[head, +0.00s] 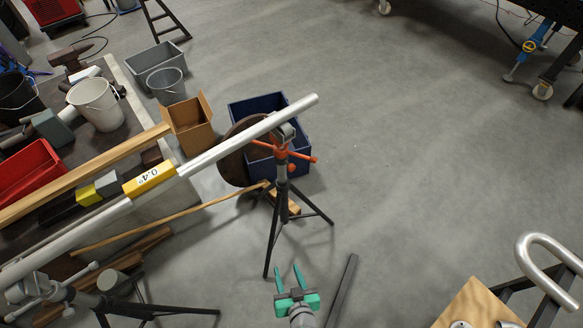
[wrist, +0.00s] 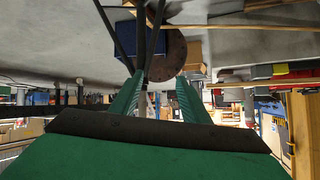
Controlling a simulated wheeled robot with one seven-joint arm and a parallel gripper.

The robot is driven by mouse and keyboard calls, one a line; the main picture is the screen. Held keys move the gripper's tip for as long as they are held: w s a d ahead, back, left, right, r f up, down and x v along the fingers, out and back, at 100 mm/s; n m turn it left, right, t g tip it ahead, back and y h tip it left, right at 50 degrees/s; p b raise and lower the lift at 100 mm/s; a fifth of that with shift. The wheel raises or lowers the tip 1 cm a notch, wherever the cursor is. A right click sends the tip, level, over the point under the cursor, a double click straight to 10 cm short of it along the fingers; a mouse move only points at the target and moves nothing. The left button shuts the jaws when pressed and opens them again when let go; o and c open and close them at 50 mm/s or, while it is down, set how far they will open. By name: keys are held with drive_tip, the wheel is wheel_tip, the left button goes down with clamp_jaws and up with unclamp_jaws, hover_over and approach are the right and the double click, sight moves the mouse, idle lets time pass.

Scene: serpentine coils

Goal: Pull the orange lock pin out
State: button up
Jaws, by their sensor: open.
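A black tripod stand (head: 283,205) holds up the right end of a long silver tube (head: 240,140). An orange cross-bar (head: 300,154) sits near the stand's top, with a small orange knob (head: 292,168) just below it; I cannot tell which of these is the lock pin. My gripper (head: 289,272) has green fingers, spread apart and empty. In the head view it appears below the stand, apart from the orange parts. In the wrist view the stand's legs (wrist: 141,40) show beyond and between the open fingers (wrist: 158,98); no orange part is visible there.
A blue crate (head: 300,165) and a brown round disc (head: 232,160) stand behind the tripod. A second stand (head: 100,300) supports the tube at lower left. A dark bar (head: 342,290) lies right of my gripper. The floor (head: 420,170) to the right is clear.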

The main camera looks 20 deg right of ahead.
drive_tip(key=w+d+f+y, duration=0.1)
drive_tip(key=w+d+f, duration=0.15)
drive_tip(key=w, duration=0.35)
drive_tip(key=n+t+y, duration=0.3)
drive_tip(key=t+y, duration=0.2)
drive_tip(key=y, duration=0.1)
approach(293, 169)
drive_tip(key=x, duration=1.1)
drive_tip(key=shift+f, duration=0.1)
drive_tip(key=shift+c, duration=0.7)
